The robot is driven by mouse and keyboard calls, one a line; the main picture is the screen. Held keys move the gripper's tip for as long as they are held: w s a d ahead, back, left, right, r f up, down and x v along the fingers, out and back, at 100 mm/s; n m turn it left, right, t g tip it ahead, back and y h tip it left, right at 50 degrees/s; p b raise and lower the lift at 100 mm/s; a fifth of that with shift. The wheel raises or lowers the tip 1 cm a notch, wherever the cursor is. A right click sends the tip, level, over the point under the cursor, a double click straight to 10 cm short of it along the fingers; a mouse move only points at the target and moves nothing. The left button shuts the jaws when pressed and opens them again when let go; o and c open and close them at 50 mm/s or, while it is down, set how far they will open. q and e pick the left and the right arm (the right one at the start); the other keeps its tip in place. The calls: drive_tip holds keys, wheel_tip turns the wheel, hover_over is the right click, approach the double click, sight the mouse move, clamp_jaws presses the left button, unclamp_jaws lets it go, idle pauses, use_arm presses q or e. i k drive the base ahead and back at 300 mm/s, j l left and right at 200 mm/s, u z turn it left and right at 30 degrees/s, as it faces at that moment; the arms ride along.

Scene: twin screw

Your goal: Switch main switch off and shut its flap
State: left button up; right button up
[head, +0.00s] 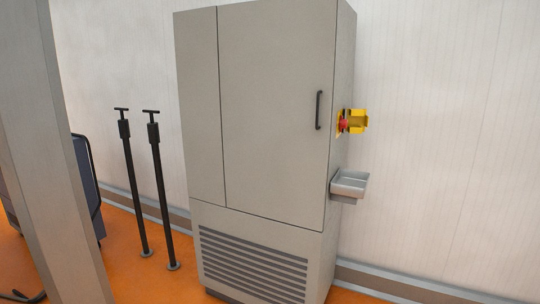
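The main switch (344,125) is a red knob on a yellow plate on the right side wall of a tall grey cabinet (275,110). Its yellow flap (359,121) stands out to the right of the red knob and looks open. The knob is small and seen from the side, so I cannot tell its setting. Neither of my grippers shows in the head view.
A small grey tray (350,183) juts from the cabinet's side below the switch. The cabinet door has a black handle (319,110). Two black poles (161,195) stand left of the cabinet. A grey post (55,150) fills the left foreground. Orange floor (140,285) shows in front.

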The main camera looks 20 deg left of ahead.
sight(343, 123)
drive_tip(key=i+l, duration=0.7)
drive_tip(key=i+z, duration=0.05)
